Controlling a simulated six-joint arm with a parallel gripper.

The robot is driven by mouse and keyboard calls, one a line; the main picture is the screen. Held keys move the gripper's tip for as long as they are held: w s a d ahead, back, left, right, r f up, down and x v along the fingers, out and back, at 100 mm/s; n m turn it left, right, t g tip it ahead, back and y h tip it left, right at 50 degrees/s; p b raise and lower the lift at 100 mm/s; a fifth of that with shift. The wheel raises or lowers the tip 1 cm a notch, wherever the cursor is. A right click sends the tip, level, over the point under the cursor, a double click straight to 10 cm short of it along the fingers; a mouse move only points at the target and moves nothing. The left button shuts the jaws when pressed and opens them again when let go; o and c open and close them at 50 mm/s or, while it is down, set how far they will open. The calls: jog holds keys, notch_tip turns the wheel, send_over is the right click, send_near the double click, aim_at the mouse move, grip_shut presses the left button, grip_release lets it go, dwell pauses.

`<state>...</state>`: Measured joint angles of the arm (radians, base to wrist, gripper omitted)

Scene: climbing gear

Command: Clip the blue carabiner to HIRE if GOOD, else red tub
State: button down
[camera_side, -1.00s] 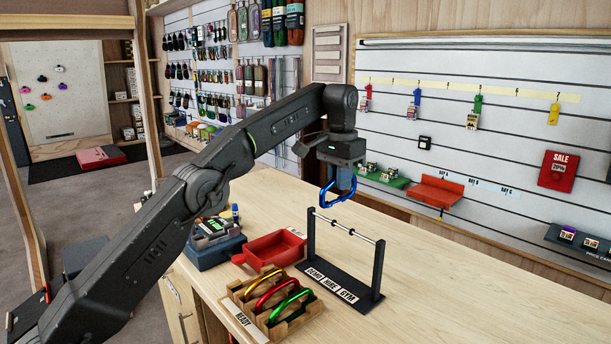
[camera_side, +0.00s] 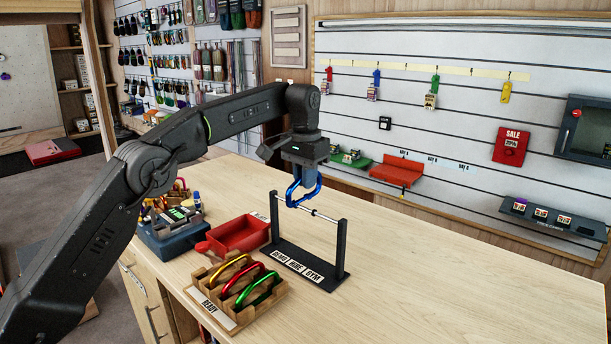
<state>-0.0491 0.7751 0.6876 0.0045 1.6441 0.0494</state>
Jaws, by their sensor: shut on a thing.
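My gripper (camera_side: 304,170) is shut on the blue carabiner (camera_side: 292,194). The carabiner hangs below the jaws at the left part of the rack's bar, and I cannot tell whether it touches or encloses the bar. The black rack (camera_side: 343,250) has a silver bar between two posts, with dark rings on it. White labels on its base include HIRE (camera_side: 296,265) in the middle. The red tub (camera_side: 240,234) stands left of the rack and looks empty. No GOOD mark is readable here.
A wooden READY tray (camera_side: 205,304) holds yellow, red and green carabiners in front of the rack. A blue-grey device (camera_side: 175,238) stands left of the tub. The bench (camera_side: 440,285) is clear to the right. A slatted wall with hanging tags is behind.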

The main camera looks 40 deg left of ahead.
aim_at(296, 182)
jog(key=shift+s+f, duration=0.15)
jog(key=shift+f, duration=2)
dwell(0.8)
jog(key=shift+s, duration=1.5)
dwell(0.5)
dwell(0.5)
jog(key=c, duration=1.1)
grip_release()
jog(key=shift+r, duration=3.95)
